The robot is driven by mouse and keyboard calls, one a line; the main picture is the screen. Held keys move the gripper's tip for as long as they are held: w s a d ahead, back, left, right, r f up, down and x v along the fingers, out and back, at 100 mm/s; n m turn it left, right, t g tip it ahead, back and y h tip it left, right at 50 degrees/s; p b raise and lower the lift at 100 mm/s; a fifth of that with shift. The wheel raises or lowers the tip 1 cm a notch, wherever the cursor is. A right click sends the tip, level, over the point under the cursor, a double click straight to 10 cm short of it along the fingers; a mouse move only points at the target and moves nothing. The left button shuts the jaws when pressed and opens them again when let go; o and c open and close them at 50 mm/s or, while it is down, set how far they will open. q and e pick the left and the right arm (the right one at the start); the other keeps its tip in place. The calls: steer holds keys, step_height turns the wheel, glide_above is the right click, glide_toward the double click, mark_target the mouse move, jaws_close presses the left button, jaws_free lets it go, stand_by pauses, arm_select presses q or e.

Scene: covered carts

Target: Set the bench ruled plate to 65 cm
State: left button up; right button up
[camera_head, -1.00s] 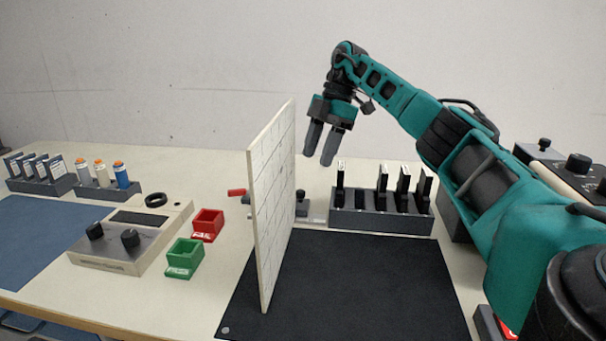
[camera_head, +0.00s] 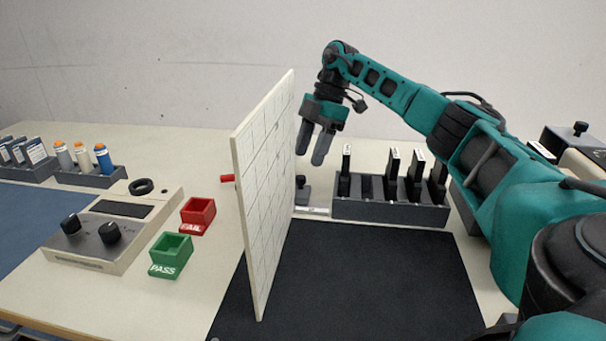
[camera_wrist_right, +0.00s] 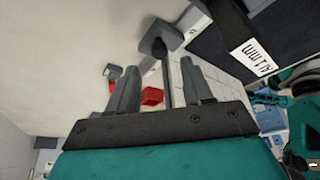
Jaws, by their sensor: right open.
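The ruled plate (camera_head: 262,200) is a pale upright board with a grid, standing on edge at the left side of a black mat. Behind it, a short pale rail (camera_head: 313,211) and a dark block (camera_head: 301,190) show by its far edge; the rail's marks are too small to read. My right gripper (camera_head: 310,157) is open and empty, pointing down above the rail area, just right of the plate's far edge. In the right wrist view, a dark post with a block on its end (camera_wrist_right: 162,38) appears between and beyond the open fingers (camera_wrist_right: 158,68). My left gripper is out of view.
A rack of dark upright pieces (camera_head: 390,212) stands close right of the rail. Left of the plate are a red FAIL bin (camera_head: 197,216), a green PASS bin (camera_head: 170,256), a red handle (camera_head: 227,178) and a knobbed box (camera_head: 90,245). The black mat (camera_head: 350,280) is clear right of the plate.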

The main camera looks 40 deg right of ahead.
mark_target(301, 177)
steer(key=x, duration=0.5)
steer(key=shift+a+f, duration=0.1)
steer(key=shift+f, duration=0.15)
steer(key=shift+c, duration=0.5)
jaws_close()
